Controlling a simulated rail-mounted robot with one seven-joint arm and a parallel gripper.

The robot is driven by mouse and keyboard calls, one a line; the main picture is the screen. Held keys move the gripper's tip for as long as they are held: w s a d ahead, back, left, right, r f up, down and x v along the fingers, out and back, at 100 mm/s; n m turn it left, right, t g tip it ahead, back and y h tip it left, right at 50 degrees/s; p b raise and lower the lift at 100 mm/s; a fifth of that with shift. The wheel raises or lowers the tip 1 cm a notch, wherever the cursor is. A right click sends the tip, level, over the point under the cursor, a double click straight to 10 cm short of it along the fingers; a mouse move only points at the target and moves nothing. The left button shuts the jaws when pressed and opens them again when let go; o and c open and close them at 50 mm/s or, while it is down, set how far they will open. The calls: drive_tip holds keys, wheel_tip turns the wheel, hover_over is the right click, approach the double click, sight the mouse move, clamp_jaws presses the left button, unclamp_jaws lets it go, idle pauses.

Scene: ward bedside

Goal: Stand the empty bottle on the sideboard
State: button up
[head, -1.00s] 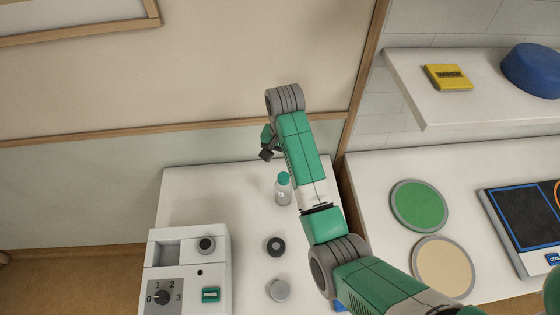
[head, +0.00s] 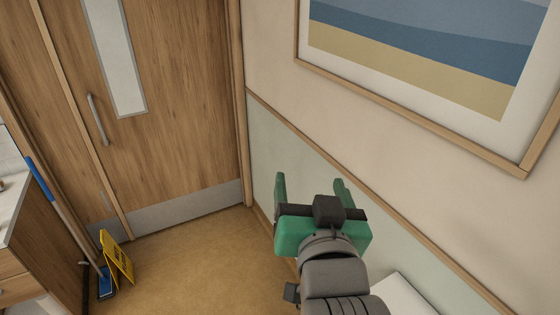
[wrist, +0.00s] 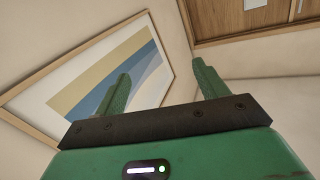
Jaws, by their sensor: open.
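My gripper (head: 310,188) is raised in front of the wall in the head view. Its two green fingers stand wide apart with nothing between them. The wrist view shows the same open fingers (wrist: 158,88), with only the wall, picture and door frame behind them. The bottle is not in view now. The sideboard cannot be made out for sure; a wood-fronted unit with a pale top (head: 12,190) is cut off at the left edge of the head view.
A framed picture (head: 430,50) hangs on the right wall. A wooden door (head: 170,100) stands at the back left. A yellow floor sign (head: 117,258) and a blue-handled mop (head: 62,210) stand near the unit. A white surface corner (head: 405,295) shows at lower right. The floor (head: 215,265) between is clear.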

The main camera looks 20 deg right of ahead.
drive_tip(key=s+a+r+n+t+y, duration=0.3)
drive_tip(key=a+r, duration=0.4)
drive_tip(key=a, duration=0.3)
drive_tip(key=s+a+r+n+t+y, duration=0.3)
drive_tip(key=s+a+r+t, duration=0.2)
drive_tip(key=a+r, duration=0.3)
drive_tip(key=s+a, duration=0.1)
drive_tip(key=a, duration=0.2)
drive_tip(key=shift+s+r+n+y, duration=0.15)
drive_tip(key=shift+s+n+y, duration=0.15)
